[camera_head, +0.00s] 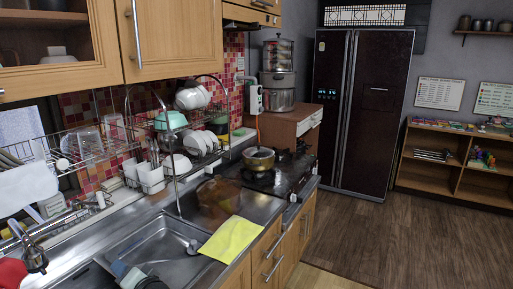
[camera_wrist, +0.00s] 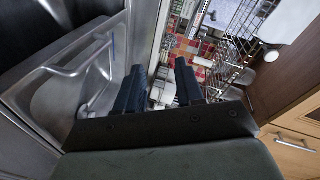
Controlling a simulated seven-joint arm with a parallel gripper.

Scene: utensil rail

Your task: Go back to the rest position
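My gripper shows in the wrist view (camera_wrist: 160,80), its two dark fingers apart with nothing between them. In the head view a grey-teal part low at the left, over the near edge of the sink (camera_head: 155,250), looks like my gripper (camera_head: 128,277); its fingers cannot be made out there. The wrist view shows the steel sink (camera_wrist: 85,85) to the left of the fingers and the red tiled wall (camera_wrist: 190,52) beyond them. No utensil is seen in the gripper.
A wire dish rack (camera_head: 172,140) with bowls and plates stands over the counter. A faucet (camera_head: 35,255) is at the left. A yellow cloth (camera_head: 230,239) lies at the sink's right edge. A pot (camera_head: 258,158) sits on the stove. Wall cabinets (camera_head: 170,35) hang above. The floor (camera_head: 365,235) at right is clear.

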